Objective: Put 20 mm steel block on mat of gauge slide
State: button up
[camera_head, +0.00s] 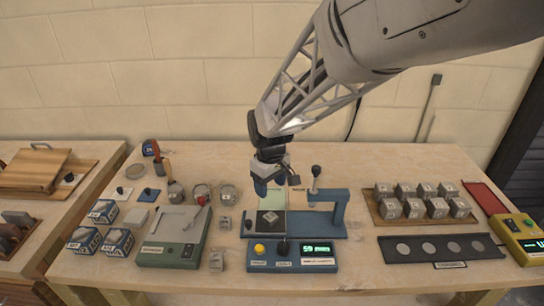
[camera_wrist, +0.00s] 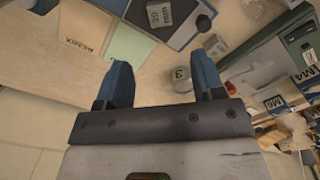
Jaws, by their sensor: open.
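The gauge slide's blue stand (camera_head: 340,215) is at the middle of the table, with a dark mat (camera_head: 262,231) on its left part. A grey steel block (camera_head: 270,217) sits on that mat. In the wrist view the block (camera_wrist: 163,14) shows a "20 mm" label and lies on a dark surface at the top edge, partly cut off. My gripper (camera_head: 275,184) is above and slightly behind the mat. In the wrist view its blue fingers (camera_wrist: 164,76) are apart, with nothing held between them. The block is beyond the fingertips and apart from them.
A control box (camera_head: 290,256) with a green display stands in front. A wooden tray (camera_head: 376,212) of several weights and a dark strip (camera_head: 442,248) with round pads are at right.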

jog(key=s+d+r+m+t, duration=0.1)
jog(key=s+d+r+m, duration=0.3)
jog(key=s+d+r, duration=0.6)
jog(key=s+d+m, duration=0.2)
jog(key=s+d, duration=0.3)
jog(key=s, duration=0.3)
jog(key=s+d+r+m+t, duration=0.1)
jog(key=s+d+m, duration=0.2)
jog(key=s+d, duration=0.2)
jog(key=s, duration=0.3)
jog(key=shift+s+r+t, duration=0.25)
jog(key=shift+r+t, duration=0.05)
